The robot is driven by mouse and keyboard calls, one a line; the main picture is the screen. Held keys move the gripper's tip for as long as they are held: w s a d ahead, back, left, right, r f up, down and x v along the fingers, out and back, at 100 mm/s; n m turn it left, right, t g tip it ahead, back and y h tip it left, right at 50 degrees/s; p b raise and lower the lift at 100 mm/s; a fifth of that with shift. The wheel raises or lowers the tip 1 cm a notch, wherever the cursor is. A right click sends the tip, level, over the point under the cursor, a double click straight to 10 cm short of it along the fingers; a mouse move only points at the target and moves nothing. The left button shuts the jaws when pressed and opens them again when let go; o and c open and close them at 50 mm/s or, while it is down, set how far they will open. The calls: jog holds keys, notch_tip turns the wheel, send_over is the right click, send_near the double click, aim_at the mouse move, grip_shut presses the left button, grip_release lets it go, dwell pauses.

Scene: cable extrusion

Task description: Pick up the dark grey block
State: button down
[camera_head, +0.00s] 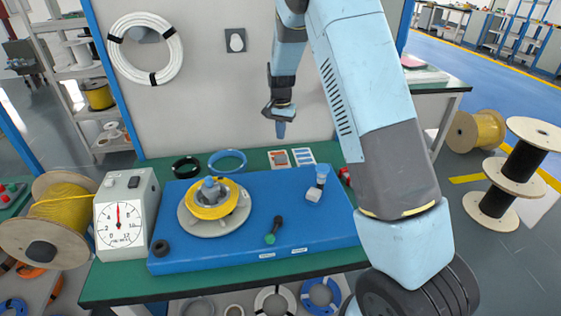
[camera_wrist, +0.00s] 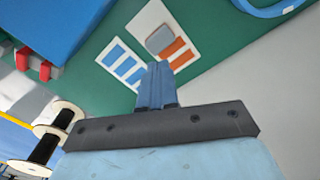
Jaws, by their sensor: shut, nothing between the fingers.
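The grey block (camera_wrist: 159,39), small with rounded corners, lies on the white card with orange bars (camera_wrist: 184,57) in the wrist view. In the head view it is a tiny grey patch (camera_head: 281,160) on that card at the back of the green table. My gripper (camera_wrist: 157,66) is shut and empty, its blue fingers together just below the block in the wrist picture. In the head view my gripper (camera_head: 281,134) hangs pointing down, above the back of the table. It appears apart from the block. The block's far sides are hidden.
A card with blue bars (camera_head: 302,156) adjoins the orange one. The blue platform (camera_head: 255,243) in front carries a yellow cable coil (camera_head: 212,208), a black-and-green tool (camera_head: 274,230) and a pale block (camera_head: 315,194). Blue (camera_head: 227,161) and black rings lie left. A grey panel (camera_head: 215,105) rises behind.

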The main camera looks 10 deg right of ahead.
aim_at(281, 156)
jog(key=c, duration=1.8)
grip_release()
jog(key=shift+c, duration=0.2)
jog(key=shift+o, duration=1.5)
jog(key=shift+r+n, duration=0.2)
jog(key=shift+n, duration=0.3)
jog(key=o, duration=0.4)
jog(key=n, duration=0.1)
jog(key=r+n, duration=0.1)
jog(key=n, duration=0.1)
jog(key=shift+w+d+r+n, duration=0.2)
jog(key=shift+r+n, duration=0.15)
jog(key=shift+n, duration=0.05)
jog(key=shift+o, duration=1)
jog(key=shift+r+n, duration=0.2)
jog(key=shift+n, duration=0.2)
jog(key=shift+o, duration=0.7)
jog(key=o, duration=0.4)
notch_tip(281, 156, down, 8)
jog(key=shift+r, duration=0.25)
jog(key=shift+o, duration=0.2)
jog(key=shift+s+a+f, duration=0.1)
jog(key=shift+f, duration=1.45)
jog(key=shift+s+a+f, duration=0.1)
jog(key=shift+f, duration=1.45)
